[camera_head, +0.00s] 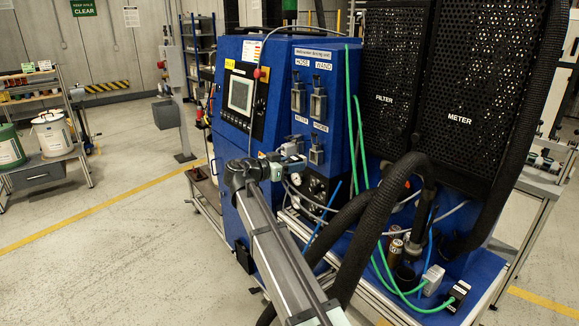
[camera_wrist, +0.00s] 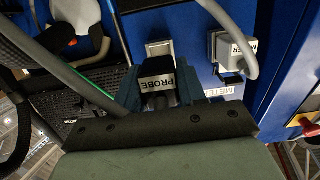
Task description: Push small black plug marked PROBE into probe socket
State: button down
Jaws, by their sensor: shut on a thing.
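The small black plug marked PROBE (camera_wrist: 157,78) is between the two fingers of my gripper (camera_wrist: 158,92), which is shut on it. Its lettering reads upside down in the wrist view. A pale metal socket plate (camera_wrist: 159,47) shows right behind the plug. I cannot tell whether the plug is touching or inside the socket. In the head view my gripper (camera_head: 298,163) is at the blue cabinet's front, just below and left of the latched socket (camera_head: 316,150) under the PROBE label (camera_head: 321,127). The plug is too small to make out there.
A grey plug marked METER (camera_wrist: 229,52) with a grey cable sits beside it, near the METER label (camera_wrist: 220,91). Latched HOSE (camera_head: 298,98) and WAND (camera_head: 318,102) sockets are above. Black hoses (camera_head: 375,220) and green cables (camera_head: 355,125) hang to the right.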

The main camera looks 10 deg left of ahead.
aim_at(288, 162)
jog(key=shift+r+x, duration=0.2)
jog(key=shift+x, duration=1.15)
jog(key=shift+r+x, duration=0.25)
jog(key=shift+x, duration=1.05)
dwell(3.3)
jog(key=c, duration=0.6)
grip_release()
jog(key=shift+o, duration=0.2)
jog(key=shift+v, duration=4.45)
